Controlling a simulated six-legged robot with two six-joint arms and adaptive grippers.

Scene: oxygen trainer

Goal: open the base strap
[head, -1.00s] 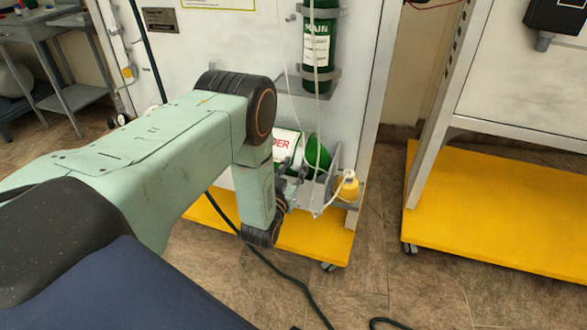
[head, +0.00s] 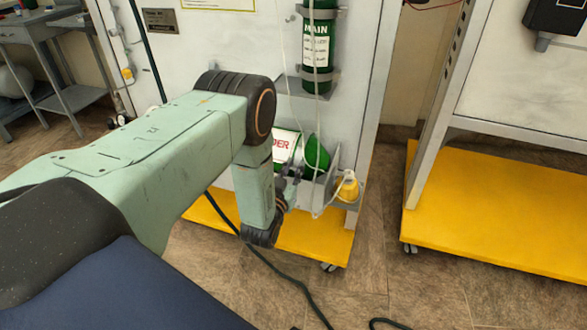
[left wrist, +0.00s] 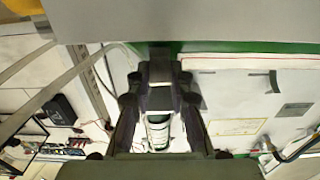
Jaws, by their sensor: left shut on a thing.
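A green cylinder (head: 316,158) with a white label lies on its side in a grey bracket (head: 322,190), low on the white panel. The base strap is not clearly distinct; it seems to be at this cylinder, partly behind my gripper. My left gripper (head: 287,187) is at the near side of the cylinder, below its label. In the left wrist view the fingers (left wrist: 160,82) are closed together on a small dark part, which I take to be the strap. The fingers hide most of it. My right gripper is not in view.
An upright green cylinder (head: 318,50) marked MAIN hangs above, with a thin pale hose in front. A yellow item (head: 348,187) sits right of the bracket. The yellow base (head: 315,240) is below. A dark cable crosses the floor. A second stand (head: 490,215) is to the right.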

